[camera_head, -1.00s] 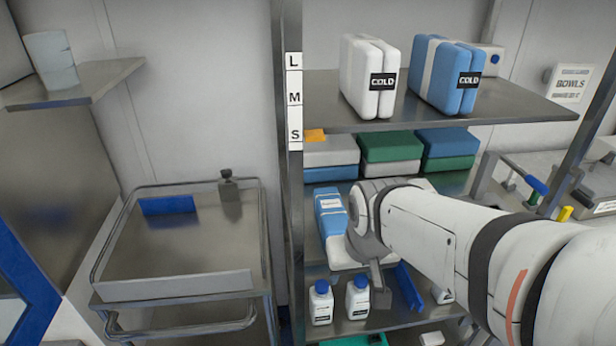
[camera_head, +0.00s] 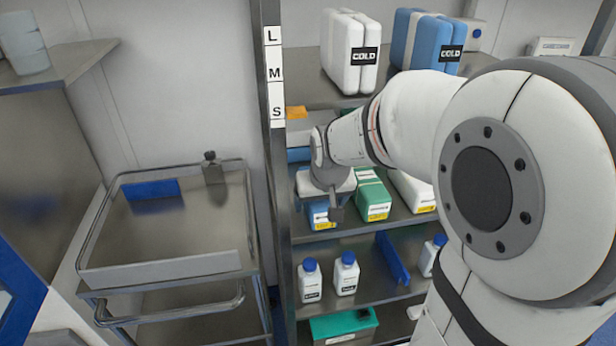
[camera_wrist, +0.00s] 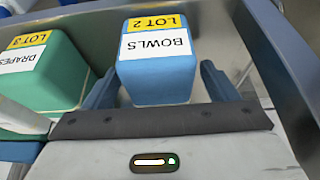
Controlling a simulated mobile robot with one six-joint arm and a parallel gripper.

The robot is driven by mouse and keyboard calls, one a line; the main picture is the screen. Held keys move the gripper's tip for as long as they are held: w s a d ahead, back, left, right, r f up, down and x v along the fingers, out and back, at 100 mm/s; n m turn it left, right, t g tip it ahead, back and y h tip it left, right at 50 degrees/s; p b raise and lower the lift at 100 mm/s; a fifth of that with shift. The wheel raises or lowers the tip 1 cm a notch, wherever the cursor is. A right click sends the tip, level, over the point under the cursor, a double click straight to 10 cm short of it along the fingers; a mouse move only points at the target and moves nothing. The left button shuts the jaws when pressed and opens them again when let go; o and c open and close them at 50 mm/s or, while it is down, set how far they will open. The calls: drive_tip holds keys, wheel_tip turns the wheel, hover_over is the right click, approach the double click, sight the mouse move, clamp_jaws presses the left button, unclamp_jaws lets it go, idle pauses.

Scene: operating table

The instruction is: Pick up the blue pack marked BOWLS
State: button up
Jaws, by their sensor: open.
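The blue pack marked BOWLS (camera_wrist: 158,72), with a yellow LOT 2 strip, stands on a shelf; its label is upside down in the wrist view. In the head view the blue pack (camera_head: 318,216) is partly hidden by my gripper. My gripper (camera_wrist: 162,84) is open, with one finger on each side of the pack. A gap shows beside the right finger; whether the left finger touches the pack I cannot tell. In the head view my gripper (camera_head: 335,212) is at the front of that shelf.
A green pack marked DRAPES (camera_wrist: 40,82) stands close beside the blue pack. The shelf post (camera_head: 270,150) is just left of it. White bottles (camera_head: 310,282) stand on the shelf below. A cart with a tray (camera_head: 165,225) stands at the left.

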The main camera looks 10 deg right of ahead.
drive_tip(key=w, duration=0.3)
drive_tip(key=shift+w+f, duration=0.2)
drive_tip(key=shift+f, duration=0.4)
drive_tip(key=shift+c, duration=0.2)
drive_tip(key=c, duration=1.1)
drive_tip(key=shift+c, duration=0.3)
drive_tip(key=shift+r+p, duration=0.2)
drive_tip(key=shift+p, duration=0.1)
